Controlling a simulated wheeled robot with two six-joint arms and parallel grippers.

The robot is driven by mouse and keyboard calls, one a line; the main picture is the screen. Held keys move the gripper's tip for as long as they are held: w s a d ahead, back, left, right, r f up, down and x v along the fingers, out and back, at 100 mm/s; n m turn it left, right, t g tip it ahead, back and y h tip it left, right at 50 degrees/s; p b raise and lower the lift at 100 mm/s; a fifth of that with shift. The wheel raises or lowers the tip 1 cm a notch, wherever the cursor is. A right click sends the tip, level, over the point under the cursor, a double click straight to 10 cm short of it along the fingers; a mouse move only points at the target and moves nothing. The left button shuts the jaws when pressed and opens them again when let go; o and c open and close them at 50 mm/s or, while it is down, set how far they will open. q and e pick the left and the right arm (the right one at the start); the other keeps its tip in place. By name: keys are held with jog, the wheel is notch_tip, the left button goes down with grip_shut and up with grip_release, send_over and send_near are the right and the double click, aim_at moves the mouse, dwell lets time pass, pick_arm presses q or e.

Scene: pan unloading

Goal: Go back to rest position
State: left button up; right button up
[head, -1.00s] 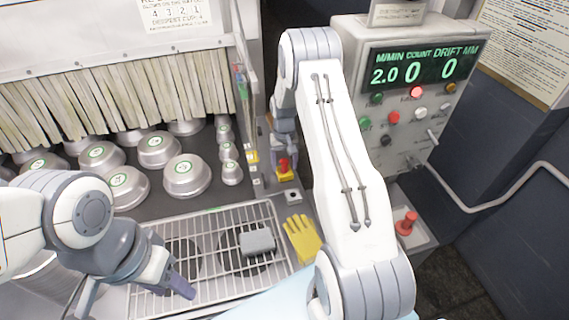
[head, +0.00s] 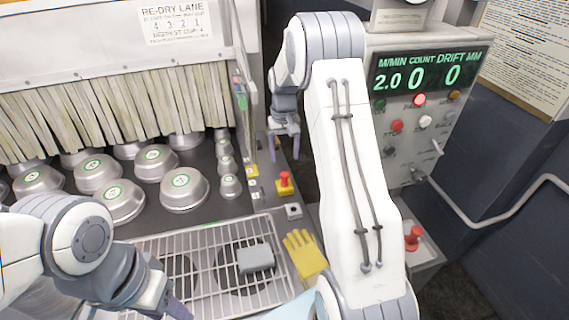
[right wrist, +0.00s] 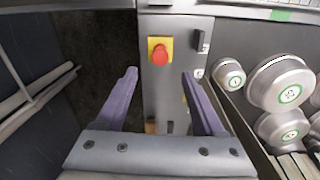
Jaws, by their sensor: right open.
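My right gripper (head: 285,150) hangs over the edge strip of the machine, beyond the red button (head: 285,179) on its yellow base. In the right wrist view its two purple fingers (right wrist: 158,78) stand wide apart with nothing between them, and the red button (right wrist: 159,55) shows past them. My left gripper (head: 176,304) is low at the left, over the front of the wire rack, partly cut off by the lower edge; its opening cannot be judged. Several metal pans (head: 185,189) with green-ringed labels sit upside down on the dark belt.
A wire rack (head: 205,262) holds a grey block (head: 256,258). A yellow glove (head: 304,253) lies to its right. A control panel (head: 428,100) reads 2.0, 0 and 0. A second red button (head: 413,237) stands below it. Strip curtains (head: 110,115) hang behind the pans.

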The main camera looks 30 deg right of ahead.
jog(key=shift+r, duration=0.1)
dwell(0.3)
jog(key=shift+s+a, duration=0.1)
jog(key=shift+a, duration=0.05)
jog(key=s+a+r+n+b, duration=0.1)
jog(key=s+a+n, duration=0.4)
jog(key=s+a, duration=0.9)
jog(key=s+a+r+n+y+b, duration=0.1)
jog(key=s+a+r+n, duration=0.3)
jog(key=s+a, duration=1)
jog(key=s+n+b, duration=0.1)
jog(key=s+n, duration=0.1)
jog(key=s, duration=0.2)
jog(key=shift+a+r, duration=0.15)
jog(key=shift+a, duration=0.05)
